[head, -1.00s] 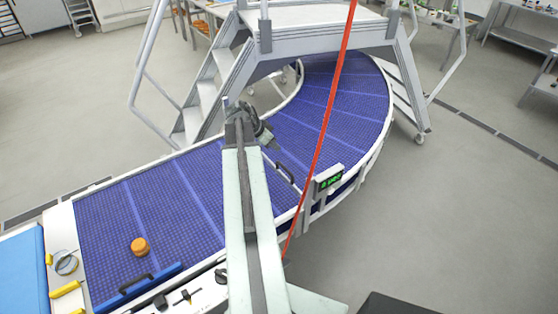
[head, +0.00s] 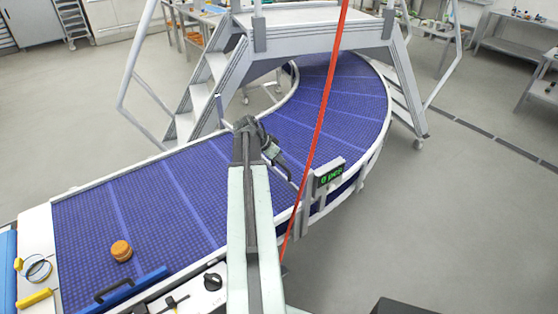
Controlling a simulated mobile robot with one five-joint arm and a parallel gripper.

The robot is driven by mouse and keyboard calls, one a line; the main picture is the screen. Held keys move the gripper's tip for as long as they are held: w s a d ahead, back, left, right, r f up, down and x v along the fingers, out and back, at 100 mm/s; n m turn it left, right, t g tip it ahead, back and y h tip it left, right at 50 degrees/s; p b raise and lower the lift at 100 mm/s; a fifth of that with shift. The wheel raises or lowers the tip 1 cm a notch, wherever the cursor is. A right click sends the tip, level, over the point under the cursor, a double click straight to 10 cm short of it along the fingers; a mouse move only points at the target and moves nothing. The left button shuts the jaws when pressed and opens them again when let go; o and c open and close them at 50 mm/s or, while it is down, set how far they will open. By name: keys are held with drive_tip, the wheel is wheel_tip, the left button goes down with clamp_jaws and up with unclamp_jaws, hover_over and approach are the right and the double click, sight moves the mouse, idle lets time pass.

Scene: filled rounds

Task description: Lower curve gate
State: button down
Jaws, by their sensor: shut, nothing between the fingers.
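Whether the bar is raised or lowered is hard to tell. My gripper (head: 272,153) is dark and small at the end of my pale arm, over the belt. It is shut and empty, close to the handle; the picture does not show clearly whether they touch. A second, blue gate (head: 140,287) with a black handle lies along the near edge of the straight belt.
An orange round (head: 121,251) sits on the straight belt. A display (head: 329,176) with green characters stands at the outer rail. A red strip (head: 322,110) runs from top to bottom past the belt. A grey step bridge (head: 310,35) spans the belt. The floor at right is clear.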

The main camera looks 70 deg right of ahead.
drive_tip(key=f+b, duration=0.2)
drive_tip(key=b, duration=0.1)
drive_tip(key=f+b, duration=0.1)
drive_tip(key=f, duration=0.1)
drive_tip(key=shift+a+f, duration=0.1)
drive_tip(key=shift+a, duration=0.15)
